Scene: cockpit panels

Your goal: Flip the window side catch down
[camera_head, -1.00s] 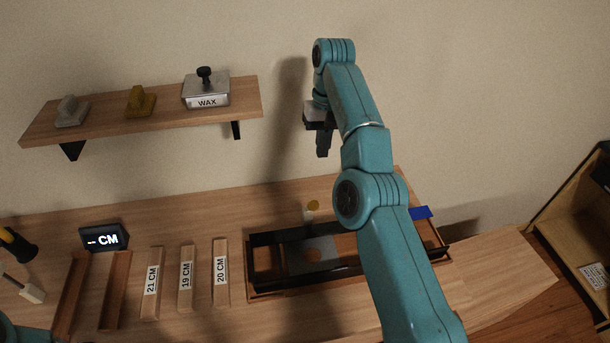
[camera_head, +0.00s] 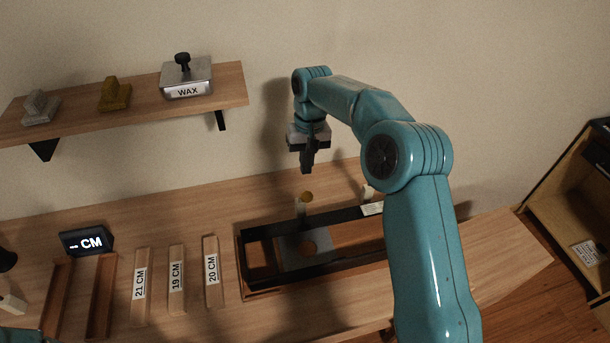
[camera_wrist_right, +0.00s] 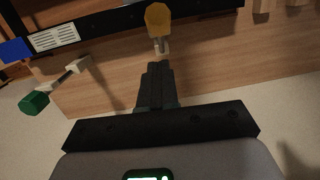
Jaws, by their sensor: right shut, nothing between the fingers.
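A black rectangular frame (camera_head: 262,231) lies in a wooden tray on the bench, partly hidden by my right arm. At its back edge stands a small pale post with a gold rounded tab (camera_head: 306,197), which may be the side catch. In the wrist view the gold tab (camera_wrist_right: 158,20) is just beyond my fingertips, apart from them. My right gripper (camera_head: 308,168) points down, shut and empty, above and behind the tab; its fingers also show in the wrist view (camera_wrist_right: 156,70). My left gripper is out of view.
A green-ended rod (camera_wrist_right: 35,102) on a pale bracket stands beside the frame. A wall shelf (camera_head: 140,112) holds a wax tin (camera_head: 187,77). Bare bench lies behind the frame.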

